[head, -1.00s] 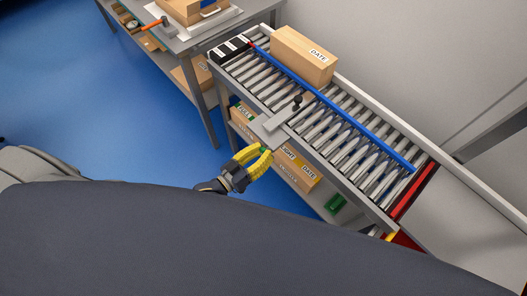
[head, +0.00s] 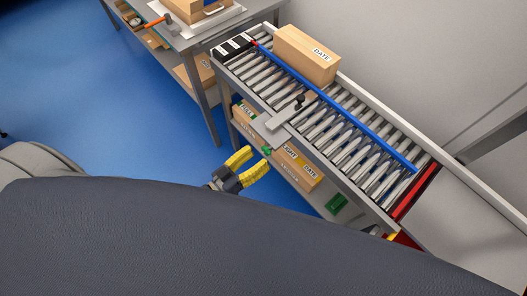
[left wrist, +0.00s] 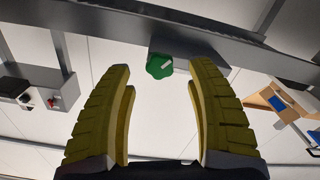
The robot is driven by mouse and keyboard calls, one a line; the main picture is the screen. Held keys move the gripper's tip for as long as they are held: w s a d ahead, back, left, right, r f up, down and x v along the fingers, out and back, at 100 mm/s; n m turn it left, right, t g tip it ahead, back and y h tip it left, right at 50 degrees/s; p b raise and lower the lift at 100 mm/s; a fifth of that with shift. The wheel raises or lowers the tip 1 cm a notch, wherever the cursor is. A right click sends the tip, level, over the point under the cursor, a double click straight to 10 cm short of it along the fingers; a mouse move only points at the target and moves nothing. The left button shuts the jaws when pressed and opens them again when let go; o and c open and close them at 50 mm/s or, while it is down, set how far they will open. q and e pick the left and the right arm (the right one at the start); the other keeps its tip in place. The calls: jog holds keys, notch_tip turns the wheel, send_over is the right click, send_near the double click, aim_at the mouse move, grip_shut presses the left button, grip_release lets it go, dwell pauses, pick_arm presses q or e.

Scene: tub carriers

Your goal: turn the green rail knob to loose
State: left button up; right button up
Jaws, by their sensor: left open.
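The green rail knob (head: 266,150) sits on the near side of the roller conveyor, below a grey plate. In the left wrist view the green knob (left wrist: 159,66) shows a white pointer mark slanting up to the right. It lies beyond and between my fingertips, with clear room on both sides. My left gripper (head: 259,160) has yellow padded fingers. It is open, empty and just short of the knob, not visibly touching it. Its fingers also frame the left wrist view (left wrist: 158,75).
The roller conveyor (head: 345,140) carries a blue guide rail (head: 335,105) and a cardboard box (head: 306,55) labelled DATE. A black knob (head: 299,100) stands on the near rollers. Boxes (head: 300,167) sit on the shelf below. A grey workbench (head: 200,38) stands behind left.

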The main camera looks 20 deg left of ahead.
pick_arm(q)
jog(key=v, duration=0.8)
dwell(0.4)
